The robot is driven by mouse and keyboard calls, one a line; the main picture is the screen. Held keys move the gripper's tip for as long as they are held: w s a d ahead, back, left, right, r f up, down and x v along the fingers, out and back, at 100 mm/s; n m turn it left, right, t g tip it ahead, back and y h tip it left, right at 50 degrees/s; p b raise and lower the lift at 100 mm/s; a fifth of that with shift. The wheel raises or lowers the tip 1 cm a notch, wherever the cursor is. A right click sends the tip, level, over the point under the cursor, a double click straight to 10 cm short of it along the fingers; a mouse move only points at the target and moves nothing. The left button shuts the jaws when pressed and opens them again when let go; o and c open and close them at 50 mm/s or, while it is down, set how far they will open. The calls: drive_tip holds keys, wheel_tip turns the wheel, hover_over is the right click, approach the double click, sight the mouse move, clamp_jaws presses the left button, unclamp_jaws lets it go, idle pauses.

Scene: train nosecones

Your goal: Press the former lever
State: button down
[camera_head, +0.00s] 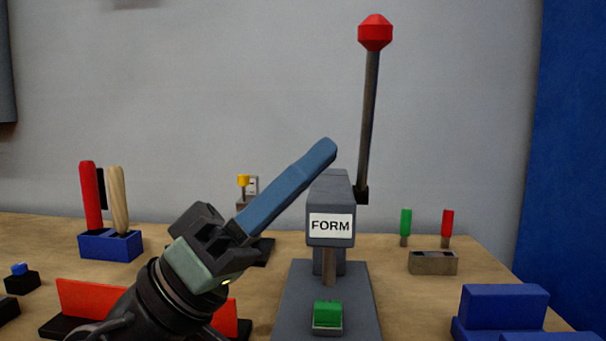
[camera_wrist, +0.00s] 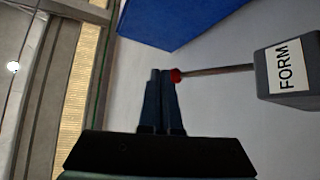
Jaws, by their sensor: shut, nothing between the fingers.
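The former (camera_head: 330,262) is a grey press with a white "FORM" label, standing on the table. Its lever (camera_head: 368,120) is a dark rod rising almost upright from the right side of the head, topped by a red knob (camera_head: 375,32). A green piece (camera_head: 327,314) sits on the press base under the ram. My gripper (camera_head: 328,148) is shut and empty, pointing up and right, left of the lever and below the knob's height. In the wrist view, the shut fingertips (camera_wrist: 160,74) overlap the edge of the red knob (camera_wrist: 176,76); I cannot tell whether they touch.
A blue holder (camera_head: 110,246) with red and wooden handles stands at the left. A small block (camera_head: 433,263) and green and red-handled tools stand right of the press. Blue blocks (camera_head: 503,305) sit front right.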

drive_tip(key=v, duration=0.8)
drive_tip(key=shift+s+f, duration=0.25)
drive_tip(key=shift+s, duration=0.1)
drive_tip(key=shift+a, duration=0.15)
